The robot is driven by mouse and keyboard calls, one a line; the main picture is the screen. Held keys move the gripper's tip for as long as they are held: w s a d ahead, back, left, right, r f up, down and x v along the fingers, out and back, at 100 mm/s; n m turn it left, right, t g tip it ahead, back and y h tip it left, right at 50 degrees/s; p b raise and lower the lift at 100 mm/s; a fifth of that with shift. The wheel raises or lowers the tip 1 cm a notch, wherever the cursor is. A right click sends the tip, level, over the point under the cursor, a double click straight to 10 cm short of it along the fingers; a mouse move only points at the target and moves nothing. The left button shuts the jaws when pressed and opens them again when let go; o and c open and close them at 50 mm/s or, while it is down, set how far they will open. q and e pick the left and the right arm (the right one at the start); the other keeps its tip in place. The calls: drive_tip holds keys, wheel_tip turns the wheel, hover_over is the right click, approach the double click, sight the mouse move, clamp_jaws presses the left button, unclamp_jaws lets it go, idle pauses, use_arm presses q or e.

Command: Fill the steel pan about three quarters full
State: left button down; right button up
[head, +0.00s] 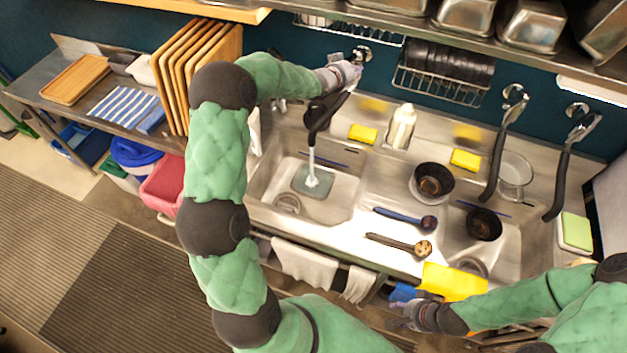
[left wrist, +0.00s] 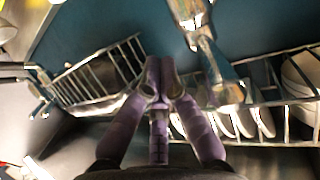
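The steel pan (head: 301,185) sits in the left sink basin, small and square. A white stream of water (head: 311,160) falls into it from the black spray head (head: 322,112). Its inside looks grey-green; I cannot read the water level. My left gripper (head: 350,72) is at the back wall beside the chrome faucet fitting (head: 363,54). In the left wrist view its purple fingers (left wrist: 160,68) are drawn together at the tips with nothing seen between them. A chrome faucet part (left wrist: 212,60) is close on their right. My right gripper (head: 400,316) is low, before the counter's front edge; its fingers are unclear.
A soap bottle (head: 401,128) and yellow sponges (head: 363,134) stand behind. A wire rack (head: 440,85) hangs on the wall. Cutting boards (head: 200,65) stand left of my left arm.

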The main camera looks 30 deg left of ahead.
idle(0.4)
use_arm(q)
drive_tip(key=a+p, duration=0.4)
drive_tip(key=p, duration=0.1)
drive_tip(key=shift+w+r, duration=0.2)
drive_tip(key=shift+w, duration=0.2)
drive_tip(key=shift+f, duration=0.15)
drive_tip(key=shift+s, duration=0.45)
drive_tip(key=v, duration=0.2)
drive_tip(key=d+v, duration=0.1)
drive_tip(key=v, duration=0.2)
drive_tip(key=shift+s+b, duration=0.25)
drive_tip(key=shift+b, duration=0.15)
